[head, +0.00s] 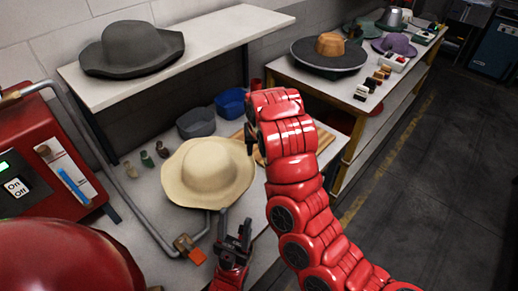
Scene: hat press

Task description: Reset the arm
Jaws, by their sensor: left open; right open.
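My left gripper (236,240) is low in the middle of the head view, black-jawed and open, with nothing between its fingers. My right arm rises from the lower right. Its gripper (249,139) is mostly hidden behind the red arm links; a small dark part shows right of the tan hat, and it is open. A grey bent pipe (146,222) runs from the red machine to an orange piece (190,249) left of my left gripper.
The red machine (40,160) with on/off buttons stands at left. A shelf (215,35) holds a dark grey hat (132,48). Grey (195,123) and blue (231,102) bowls and small bottles (147,160) stand behind the tan hat. Another table (395,93) holds more hats. The floor at right is clear.

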